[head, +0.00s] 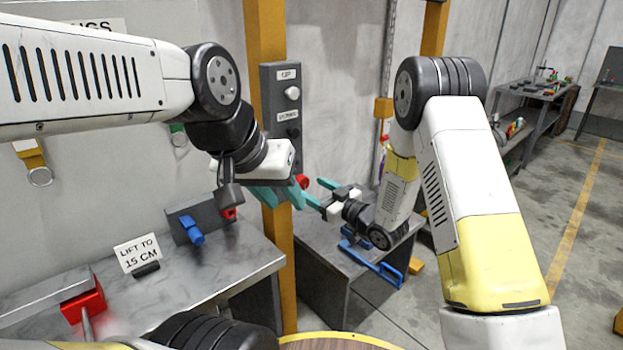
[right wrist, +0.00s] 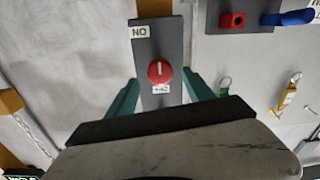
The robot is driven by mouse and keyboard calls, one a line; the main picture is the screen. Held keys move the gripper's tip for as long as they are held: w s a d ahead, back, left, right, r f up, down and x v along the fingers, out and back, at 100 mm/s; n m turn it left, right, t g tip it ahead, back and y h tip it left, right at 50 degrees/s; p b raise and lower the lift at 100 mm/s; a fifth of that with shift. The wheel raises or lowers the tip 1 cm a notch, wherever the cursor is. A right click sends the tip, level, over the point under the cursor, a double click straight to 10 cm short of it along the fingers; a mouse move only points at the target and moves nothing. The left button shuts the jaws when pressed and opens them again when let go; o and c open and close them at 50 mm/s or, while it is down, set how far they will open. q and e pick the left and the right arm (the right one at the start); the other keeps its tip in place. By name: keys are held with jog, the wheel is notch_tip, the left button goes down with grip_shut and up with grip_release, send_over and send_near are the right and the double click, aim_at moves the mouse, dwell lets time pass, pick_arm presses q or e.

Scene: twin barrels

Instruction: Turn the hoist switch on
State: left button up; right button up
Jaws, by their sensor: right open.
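The hoist switch is a red round knob (right wrist: 160,71) with a white mark, on a narrow grey plate (right wrist: 146,46). In the right wrist view its labels are upside down, ON at the plate's far corner and OFF beside the knob on the near side. The white mark runs along the plate, in line with OFF. My right gripper (right wrist: 160,77) is open, its teal fingers on either side of the plate; contact with the knob cannot be told. In the head view the red knob (head: 302,182) is partly hidden by the grippers. My left gripper (head: 279,196) is close by, its jaw gap unclear.
A grey button box (head: 281,100) is on the yellow post (head: 265,40) above the grippers. A marble bench (head: 225,262) bears a "LIFT TO 15 CM" sign (head: 138,253) and a blue handle (head: 192,231). A low table with a blue frame (head: 375,265) stands below the right gripper.

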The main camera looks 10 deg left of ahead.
aim_at(305, 184)
jog(key=x, duration=0.6)
jog(key=shift+w+a, duration=0.15)
jog(key=shift+w, duration=0.05)
grip_shut()
